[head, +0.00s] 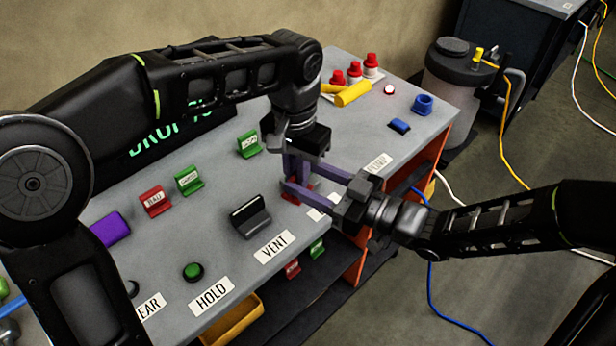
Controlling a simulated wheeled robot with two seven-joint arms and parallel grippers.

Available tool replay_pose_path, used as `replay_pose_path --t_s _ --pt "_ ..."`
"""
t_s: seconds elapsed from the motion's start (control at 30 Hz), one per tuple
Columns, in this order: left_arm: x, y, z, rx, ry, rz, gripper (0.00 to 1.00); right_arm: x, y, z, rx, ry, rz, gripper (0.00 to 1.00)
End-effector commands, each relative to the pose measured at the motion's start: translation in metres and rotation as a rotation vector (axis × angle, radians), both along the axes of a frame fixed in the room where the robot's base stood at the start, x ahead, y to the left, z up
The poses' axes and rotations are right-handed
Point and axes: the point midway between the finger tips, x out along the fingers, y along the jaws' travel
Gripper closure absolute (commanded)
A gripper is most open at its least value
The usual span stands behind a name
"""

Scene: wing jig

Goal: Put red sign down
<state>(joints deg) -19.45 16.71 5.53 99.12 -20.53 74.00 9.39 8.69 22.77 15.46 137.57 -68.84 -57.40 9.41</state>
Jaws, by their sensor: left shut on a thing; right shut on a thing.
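A red sign (291,198) is mostly hidden behind the purple fingers at the right-middle of the grey table (225,175). My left gripper (297,172) reaches down onto it from above and is shut on it. My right gripper (292,184) comes in from the right, low over the table, and is shut on the same sign. The fingers of both grippers meet there. I cannot tell whether the sign touches the table. Another red sign (154,200), lettered BAD, stands on the table at the left.
Green signs (189,180) and (249,144), a dark sign holder (250,215), a purple block (110,229) and a green button (193,271) are on the table.

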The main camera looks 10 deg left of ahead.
Motion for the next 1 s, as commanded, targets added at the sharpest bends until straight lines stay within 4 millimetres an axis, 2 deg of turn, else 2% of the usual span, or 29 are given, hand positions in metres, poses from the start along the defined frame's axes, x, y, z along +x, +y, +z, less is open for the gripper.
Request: replay_pose_path --t_s 0.03,0.2,0.23,0.5,1.0 --pt "0.0001 0.0001 0.0001 0.0 0.0 0.0 1.0 -0.0001 0.0 0.0 0.0 0.0 0.0 0.76" --pt "0.0002 0.0001 0.0001 0.0 0.0 0.0 1.0 -0.0002 0.0001 0.0 0.0 0.0 0.0 0.89" --pt "0.0002 0.0001 0.0001 0.0 0.0 0.0 0.86 -0.0002 0.0001 0.0002 0.0 0.0 0.0 0.9" --pt "0.0002 0.0001 0.0001 0.0 0.0 0.0 0.64 -0.0001 0.0 0.0001 0.0 0.0 0.0 0.9" --pt "0.0 -0.0001 0.0 0.0 0.0 0.0 0.63 0.0 0.0 0.0001 0.0 0.0 0.0 0.9"
